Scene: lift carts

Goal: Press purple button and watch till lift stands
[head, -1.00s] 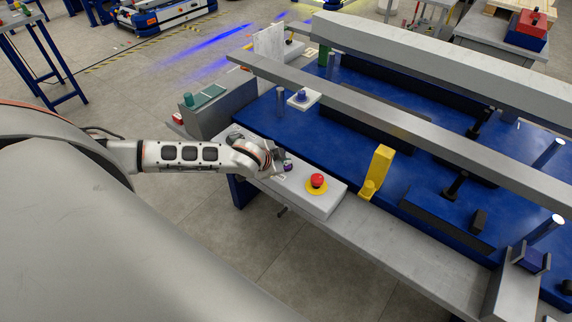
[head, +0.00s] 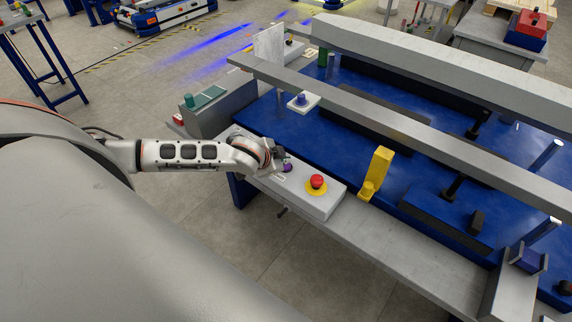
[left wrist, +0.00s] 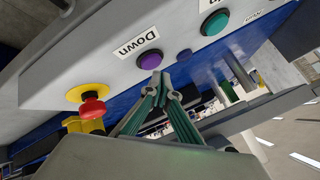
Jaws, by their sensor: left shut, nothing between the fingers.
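The purple button (head: 287,168) sits on the grey control box (head: 322,204). In the left wrist view the purple button (left wrist: 149,60) lies beside a "Down" label. My left gripper (head: 279,159) is at the box, right beside the purple button. In the left wrist view my left gripper (left wrist: 160,82) is shut and empty, its tips just below the button; whether they touch it I cannot tell. The lift (head: 415,190) has a blue deck with long grey beams above it. My right gripper is not in view.
A red emergency button (head: 317,181) on a yellow base is on the same box; it also shows in the left wrist view (left wrist: 93,110). A green button (left wrist: 215,24) is on the purple one's other side. A yellow bracket (head: 378,170) stands behind the box.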

